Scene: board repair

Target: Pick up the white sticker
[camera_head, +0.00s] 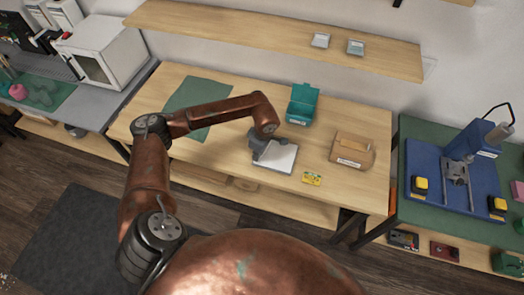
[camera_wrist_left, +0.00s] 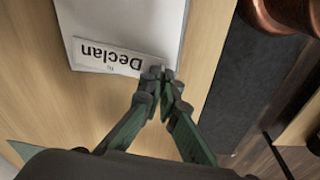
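The finger hides that end. I cannot tell whether the sticker is clear of the pad. In the head view my left gripper (camera_head: 262,154) is at the left edge of the white pad (camera_head: 276,160) and the sticker cannot be made out. My right gripper is not in view.
A shelf (camera_head: 260,33) hangs above. The table edge is close to the pad.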

